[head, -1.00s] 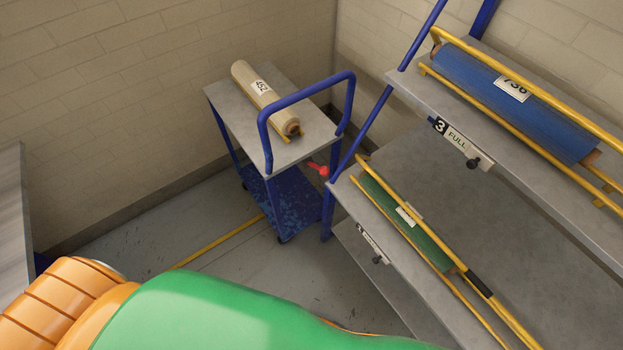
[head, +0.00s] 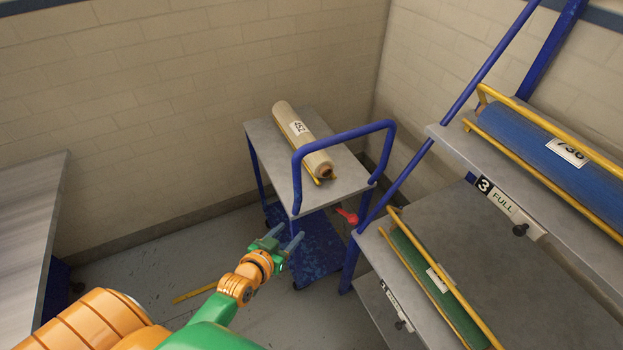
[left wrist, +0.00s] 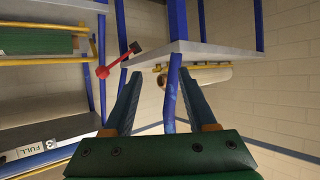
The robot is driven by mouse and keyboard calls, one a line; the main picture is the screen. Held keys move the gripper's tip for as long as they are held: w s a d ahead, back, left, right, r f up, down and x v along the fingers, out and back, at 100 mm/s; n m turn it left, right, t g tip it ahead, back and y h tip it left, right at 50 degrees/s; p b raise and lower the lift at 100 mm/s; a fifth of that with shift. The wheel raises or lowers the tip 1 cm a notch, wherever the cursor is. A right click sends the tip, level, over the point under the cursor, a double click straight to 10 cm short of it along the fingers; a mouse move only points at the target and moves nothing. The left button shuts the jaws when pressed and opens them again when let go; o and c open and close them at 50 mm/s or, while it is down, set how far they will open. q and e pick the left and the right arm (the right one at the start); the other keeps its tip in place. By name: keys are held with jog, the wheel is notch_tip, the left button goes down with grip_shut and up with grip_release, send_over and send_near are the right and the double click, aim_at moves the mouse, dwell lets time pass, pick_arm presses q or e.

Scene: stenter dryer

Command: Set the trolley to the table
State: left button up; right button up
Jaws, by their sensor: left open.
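The trolley (head: 264,142) has a grey top, blue legs, a blue lower shelf and a blue hoop handle (head: 345,134). It stands near the back wall, left of the rack. A pale roll (head: 303,140) marked 452 lies on it. A grey-topped table (head: 30,225) is at the left edge. My left gripper (head: 291,243) is open and empty, in front of the trolley's near side in the head view. In the left wrist view, a blue trolley post (left wrist: 171,95) shows between the open fingers (left wrist: 160,100); contact cannot be told. My right gripper is not in view.
A rack (head: 480,240) at the right holds a blue roll (head: 545,145) and a green roll (head: 430,280), with a FULL label. A red lever (head: 347,215) sits between trolley and rack. Floor (head: 150,270) is clear between table and trolley, apart from a yellow strip.

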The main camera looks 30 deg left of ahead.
aim_at(294, 173)
pick_arm(q)
jog(key=w+r+t, duration=0.1)
jog(key=r, duration=0.4)
jog(key=w+r+t, duration=0.1)
jog(key=r+t, duration=0.1)
jog(key=r, duration=0.3)
jog(key=w+r+t, duration=0.1)
jog(key=r+t, duration=0.1)
jog(key=r, duration=0.4)
jog(key=shift+w+a+b, duration=0.3)
jog(key=shift+a, duration=0.05)
jog(key=w, duration=0.7)
jog(key=shift+r, duration=0.25)
grip_shut()
